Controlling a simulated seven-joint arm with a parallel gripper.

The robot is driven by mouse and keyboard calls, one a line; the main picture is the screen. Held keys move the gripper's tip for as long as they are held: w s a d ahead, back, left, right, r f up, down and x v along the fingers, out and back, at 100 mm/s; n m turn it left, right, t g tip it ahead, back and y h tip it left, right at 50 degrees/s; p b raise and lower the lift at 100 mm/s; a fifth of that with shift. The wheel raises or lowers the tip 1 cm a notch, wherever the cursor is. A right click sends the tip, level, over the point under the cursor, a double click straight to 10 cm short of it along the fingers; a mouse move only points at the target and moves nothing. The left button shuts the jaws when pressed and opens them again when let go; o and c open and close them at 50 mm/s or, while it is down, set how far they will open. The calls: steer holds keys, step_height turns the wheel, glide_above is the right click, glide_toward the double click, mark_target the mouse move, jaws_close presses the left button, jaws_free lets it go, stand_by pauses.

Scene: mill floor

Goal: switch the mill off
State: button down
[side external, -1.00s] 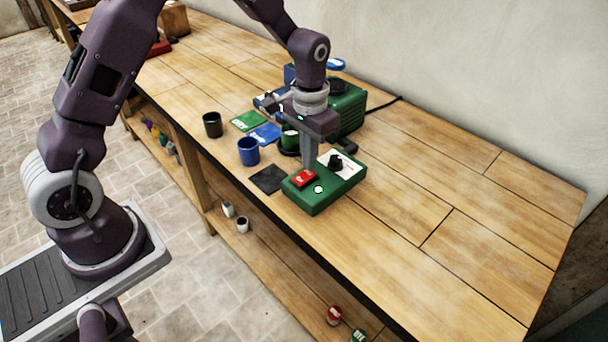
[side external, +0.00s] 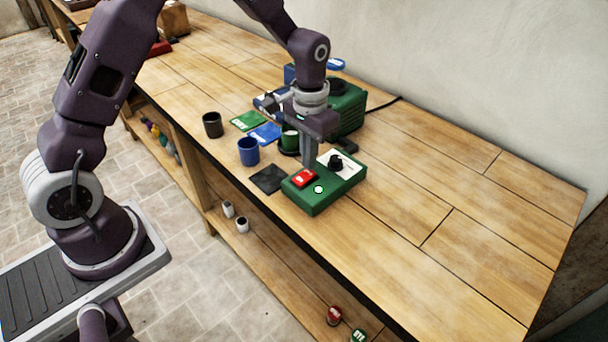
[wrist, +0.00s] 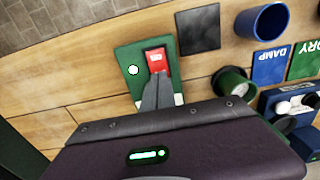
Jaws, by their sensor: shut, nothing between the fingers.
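The green control box (side external: 322,203) sits near the bench's front edge. It has a red rocker switch (side external: 303,178), a pale lit lamp (side external: 319,189) and a black knob (side external: 336,161) on a white plate. In the wrist view, the red switch (wrist: 155,60) and lamp (wrist: 133,70) also show. My gripper (side external: 310,167) is shut and empty, pointing down at the switch's knob-side end. In the wrist view its fingertips (wrist: 160,76) overlap that end; whether they touch it I cannot tell. The green mill (side external: 350,108) stands behind, partly hidden by my gripper.
A blue cup (side external: 248,151), a black cup (side external: 212,125) and a green cup (side external: 290,138) stand left of the box. A dark mat (side external: 268,179), green card (side external: 248,121) and blue card (side external: 265,133) lie nearby. The bench at right is clear.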

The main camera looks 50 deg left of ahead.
steer(key=shift+f, duration=0.95)
stand_by(0.5)
steer(key=shift+r, duration=3.55)
steer(key=s+r+t, duration=0.2)
steer(key=s+r, duration=0.4)
steer(key=r, duration=0.4)
steer(key=s+r+t, duration=0.1)
steer(key=s+r, duration=0.1)
steer(key=s, duration=0.8)
steer(key=s+r+t, duration=0.2)
steer(key=s+r, duration=0.1)
steer(key=s, duration=0.7)
steer(key=shift+d+r+t, duration=0.25)
steer(key=shift+d+t, duration=0.05)
